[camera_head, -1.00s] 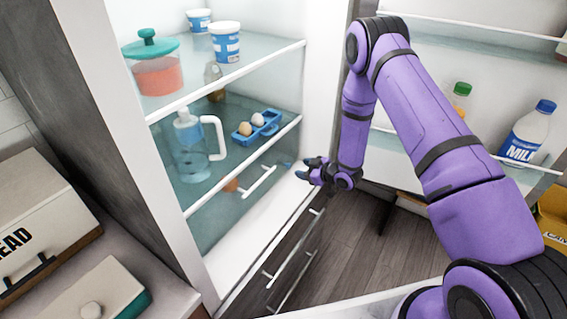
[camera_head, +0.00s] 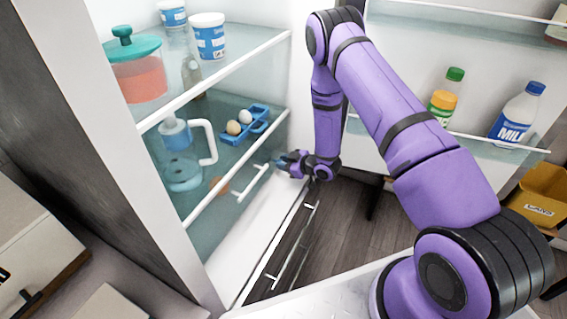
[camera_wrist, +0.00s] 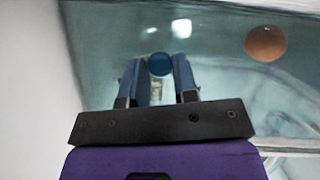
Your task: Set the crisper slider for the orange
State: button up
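My gripper (camera_wrist: 161,70) is at the fridge's inner right side, by the crisper; it also shows in the head view (camera_head: 283,166). Its two fingers are apart. A round blue knob (camera_wrist: 160,64), apparently the crisper slider, shows between the fingertips in the wrist view; whether the fingers touch it is unclear. In the head view my gripper seems to hide the knob. The orange (camera_wrist: 265,43) is behind the clear crisper front, to the right in the wrist view; in the head view it is low and left of my gripper (camera_head: 218,185).
The crisper's white bar handle (camera_head: 253,183) is just left of my gripper. A pitcher (camera_head: 183,155) and blue egg holder (camera_head: 245,124) stand on the shelf above. The open door holds a milk bottle (camera_head: 517,112). A lower drawer handle (camera_head: 293,247) is below.

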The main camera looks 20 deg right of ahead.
aim_at(269, 169)
grip_shut()
jog(key=shift+s+a, duration=1.55)
jog(key=shift+s, duration=0.05)
jog(key=o, duration=0.6)
grip_release()
jog(key=shift+a, duration=0.1)
jog(key=shift+c, duration=0.2)
